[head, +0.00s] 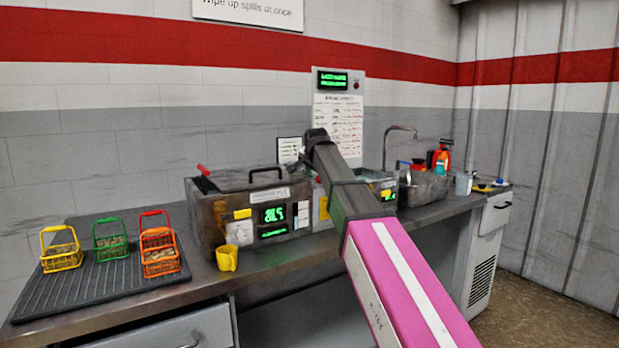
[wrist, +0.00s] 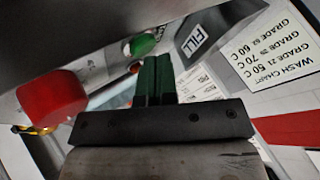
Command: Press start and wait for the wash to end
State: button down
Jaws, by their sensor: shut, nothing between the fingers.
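My gripper (wrist: 156,62) is shut and empty, its dark green fingers pointing at a green round button (wrist: 143,43) in the wrist view. The fingertips are very close to the button; I cannot tell if they touch it. My gripper and the button are hidden there behind my arm.
A red knob (wrist: 52,100) is left of my gripper. A wash chart (wrist: 268,55) is on the wall. Yellow, green and orange baskets (head: 61,258) stand on a ribbed black mat (head: 110,288). A yellow cup (head: 227,258) stands before the washer. A tap (head: 400,130) is at right.

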jog(key=shift+w+r, duration=0.1)
jog(key=shift+r, duration=2.65)
